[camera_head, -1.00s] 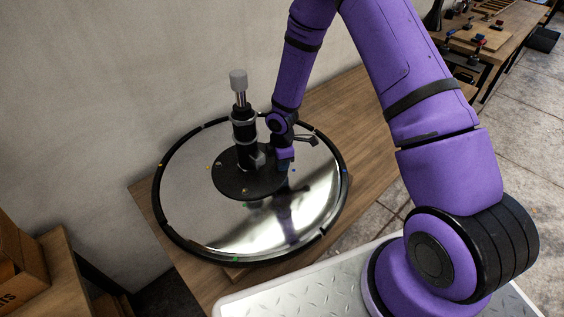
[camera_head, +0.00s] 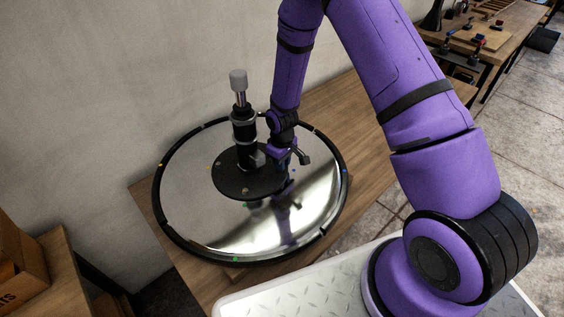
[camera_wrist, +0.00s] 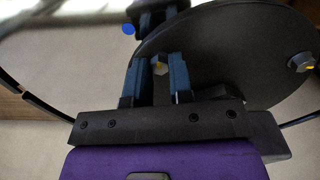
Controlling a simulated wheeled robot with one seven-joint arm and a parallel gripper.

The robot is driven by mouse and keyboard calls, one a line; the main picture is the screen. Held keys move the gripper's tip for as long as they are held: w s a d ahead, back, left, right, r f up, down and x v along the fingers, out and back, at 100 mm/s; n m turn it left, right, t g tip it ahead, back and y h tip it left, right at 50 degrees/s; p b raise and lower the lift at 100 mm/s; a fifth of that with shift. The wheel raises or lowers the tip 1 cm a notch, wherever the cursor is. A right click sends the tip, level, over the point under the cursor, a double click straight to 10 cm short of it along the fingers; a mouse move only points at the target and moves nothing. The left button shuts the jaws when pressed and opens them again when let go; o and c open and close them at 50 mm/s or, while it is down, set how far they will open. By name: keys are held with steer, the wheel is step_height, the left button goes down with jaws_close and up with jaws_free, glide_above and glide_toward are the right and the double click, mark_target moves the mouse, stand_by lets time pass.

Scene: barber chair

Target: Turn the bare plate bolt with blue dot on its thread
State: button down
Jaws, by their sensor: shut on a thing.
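In the wrist view, a hex-headed plate bolt (camera_wrist: 160,66) sits between the fingers of my gripper (camera_wrist: 158,62), which is shut on it. A yellowish tint shows on its head. A blue dot (camera_wrist: 128,28) shows just beyond the left finger, beside the dark round plate (camera_wrist: 225,40). Any dot on the held bolt's thread cannot be made out. In the head view, my gripper (camera_head: 279,160) is low at the right edge of the dark plate (camera_head: 232,189); the bolt is hidden there.
Another bolt (camera_wrist: 301,62) with a yellow dot is at the plate's right. A black and grey column (camera_head: 244,130) rises from the plate, close left of my gripper. The black-rimmed glossy disc (camera_head: 215,235) lies on a wooden table (camera_head: 350,115). A wall stands behind.

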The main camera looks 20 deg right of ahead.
steer(key=m, duration=0.4)
steer(key=shift+m, duration=0.4)
steer(key=m, duration=0.3)
steer(key=shift+m, duration=0.3)
steer(key=m, duration=0.8)
steer(key=shift+w+m, duration=0.1)
steer(key=shift+m, duration=0.2)
steer(key=c, duration=1)
jaws_free()
step_height(320, 180, up, 11)
steer(key=shift+f, duration=0.1)
